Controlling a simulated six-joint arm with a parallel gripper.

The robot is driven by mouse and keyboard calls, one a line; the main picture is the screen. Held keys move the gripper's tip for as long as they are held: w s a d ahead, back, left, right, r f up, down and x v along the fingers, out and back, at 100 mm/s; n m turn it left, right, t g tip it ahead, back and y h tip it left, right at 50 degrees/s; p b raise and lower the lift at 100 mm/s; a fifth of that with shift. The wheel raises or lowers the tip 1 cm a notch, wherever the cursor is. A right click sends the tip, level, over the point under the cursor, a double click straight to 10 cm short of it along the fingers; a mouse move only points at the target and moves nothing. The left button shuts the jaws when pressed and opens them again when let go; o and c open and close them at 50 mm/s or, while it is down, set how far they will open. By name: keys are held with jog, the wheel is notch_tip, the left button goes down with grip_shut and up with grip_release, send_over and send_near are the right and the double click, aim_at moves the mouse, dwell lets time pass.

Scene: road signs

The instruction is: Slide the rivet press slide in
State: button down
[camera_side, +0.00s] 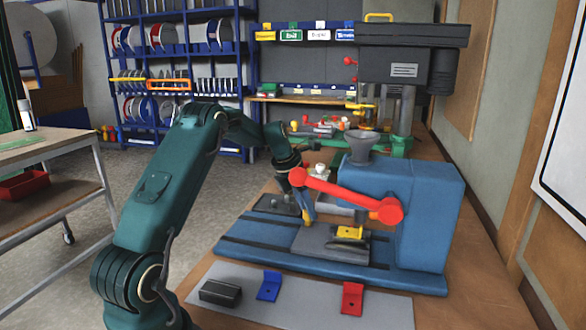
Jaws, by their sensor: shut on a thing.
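The rivet press (425,210) is a blue machine at the right with a grey funnel on top and a red lever across its front. Its grey slide (322,243) lies on the blue base, with a yellow bracket (350,232) on its right part, close to the press body. My gripper (308,216) reaches down behind the red lever at the slide's back left edge. It is shut on the slide, though the grip itself is small and partly hidden by the lever.
A grey mat (300,292) in front holds a black block (220,292), a blue bracket (268,286) and a red bracket (352,298). A grey tray (277,204) lies behind the base. A drill press (408,70) stands farther back. The red lever (345,194) hangs low over the slide.

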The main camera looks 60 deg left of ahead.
jog(key=shift+w+d, duration=0.95)
jog(key=c, duration=0.5)
grip_release()
jog(key=shift+s+r, duration=0.1)
jog(key=shift+v, duration=2.45)
